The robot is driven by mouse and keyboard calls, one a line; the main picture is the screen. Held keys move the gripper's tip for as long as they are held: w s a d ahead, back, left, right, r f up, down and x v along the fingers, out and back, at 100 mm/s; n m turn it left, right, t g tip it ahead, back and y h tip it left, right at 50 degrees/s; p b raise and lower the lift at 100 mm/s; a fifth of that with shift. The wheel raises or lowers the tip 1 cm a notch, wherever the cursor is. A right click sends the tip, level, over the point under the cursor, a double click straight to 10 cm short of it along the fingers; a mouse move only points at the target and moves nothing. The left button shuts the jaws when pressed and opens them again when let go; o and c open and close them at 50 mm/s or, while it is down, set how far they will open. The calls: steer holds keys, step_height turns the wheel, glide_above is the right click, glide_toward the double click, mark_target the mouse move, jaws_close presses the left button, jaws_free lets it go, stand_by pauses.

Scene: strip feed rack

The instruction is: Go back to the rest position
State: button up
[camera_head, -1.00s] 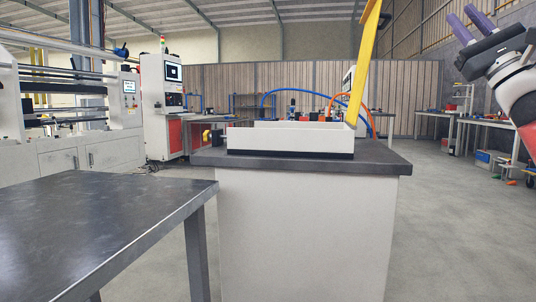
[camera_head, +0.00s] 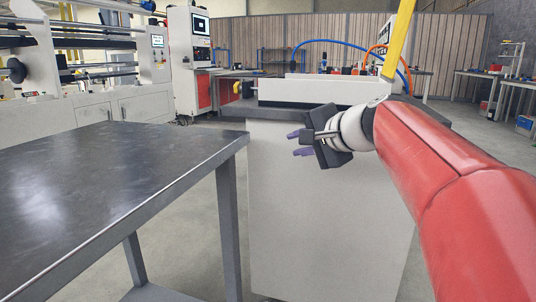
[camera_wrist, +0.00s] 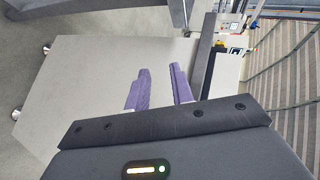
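My gripper (camera_head: 296,143) is in front of the white cabinet (camera_head: 330,220), pointing left in the head view. Its two purple fingers also show in the wrist view (camera_wrist: 160,72), apart with nothing between them, so it is open and empty. My red and white arm reaches in from the right edge. The cabinet has a dark top (camera_head: 234,111) with a white low-walled box (camera_head: 320,90) on it. A yellow strip (camera_head: 399,42) stands up at the box's right end.
A dark metal table (camera_head: 110,170) fills the left foreground; its right edge is near the cabinet. Machines and a control cabinet (camera_head: 188,50) stand at the back left. Workbenches (camera_head: 480,75) are at the back right.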

steer(key=s+d+f+n+g+h, duration=0.2)
steer(key=s+d+f+n+h, duration=0.1)
steer(key=s+f, duration=0.6)
steer(key=s+d+f+n+g+h, duration=0.2)
steer(key=s+d+f+n, duration=0.1)
steer(key=s+f, duration=0.6)
steer(key=s+d+f+n+g+h, duration=0.1)
steer(key=s+d+f+n+h, duration=0.15)
steer(key=s+f, duration=0.65)
step_height(320, 180, up, 14)
steer(key=s+p, duration=0.1)
steer(key=p, duration=1.1)
steer(key=shift+f, duration=0.2)
steer(key=shift+n, duration=0.25)
